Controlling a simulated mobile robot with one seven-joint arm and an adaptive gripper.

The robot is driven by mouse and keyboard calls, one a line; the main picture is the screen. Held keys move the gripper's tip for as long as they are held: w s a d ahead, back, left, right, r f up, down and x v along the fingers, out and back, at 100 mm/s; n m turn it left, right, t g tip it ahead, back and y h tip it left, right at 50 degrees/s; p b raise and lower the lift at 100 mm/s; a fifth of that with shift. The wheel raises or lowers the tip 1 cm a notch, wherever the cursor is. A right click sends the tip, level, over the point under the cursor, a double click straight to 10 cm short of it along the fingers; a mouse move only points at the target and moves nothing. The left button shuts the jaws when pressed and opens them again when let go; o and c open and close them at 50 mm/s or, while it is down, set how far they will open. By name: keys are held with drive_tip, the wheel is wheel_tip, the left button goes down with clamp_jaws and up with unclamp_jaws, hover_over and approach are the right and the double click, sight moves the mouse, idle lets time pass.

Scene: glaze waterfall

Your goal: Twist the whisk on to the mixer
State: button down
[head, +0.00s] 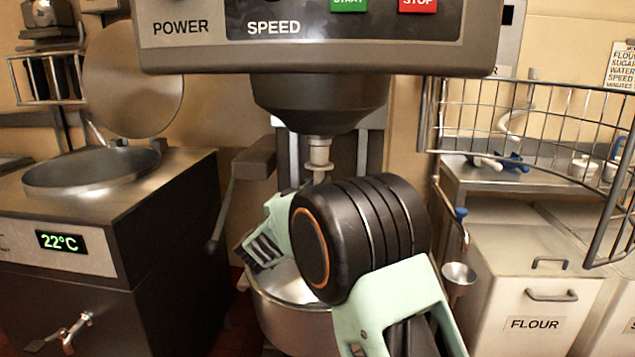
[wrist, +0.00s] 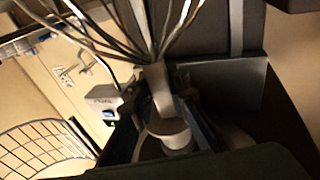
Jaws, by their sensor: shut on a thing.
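The mixer (head: 320,43) hangs over the middle of the head view, with its panel at the top. Its pale metal spindle (head: 319,155) points down below the dark housing. The mixer bowl (head: 291,312) sits underneath, partly behind my arm. In the wrist view, my gripper (wrist: 167,125) is shut on the whisk (wrist: 157,78) at its shank. The whisk's wires fan out toward the top of that view, and a pale round collar shows at the other end. I cannot tell whether whisk and spindle touch.
A wire guard (head: 530,130) stands open to the right of the mixer. A lever (head: 232,190) sticks out to the left of the spindle. A steel kettle unit (head: 110,215) is at left, and a flour bin (head: 530,300) at right.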

drive_tip(key=shift+d+m+h, duration=0.3)
drive_tip(key=shift+d, duration=0.65)
drive_tip(key=c, duration=1.8)
unclamp_jaws()
drive_tip(key=shift+d, duration=0.1)
drive_tip(key=shift+a, duration=0.35)
drive_tip(key=shift+o, duration=0.9)
drive_tip(key=o, duration=1.3)
drive_tip(key=shift+a, duration=0.1)
drive_tip(key=shift+o, duration=0.2)
drive_tip(key=shift+s+a, duration=0.1)
drive_tip(key=shift+s, duration=0.05)
drive_tip(key=r+v, duration=0.1)
drive_tip(key=v, duration=0.9)
drive_tip(key=shift+s+r, duration=0.45)
drive_tip(key=shift+r, duration=0.2)
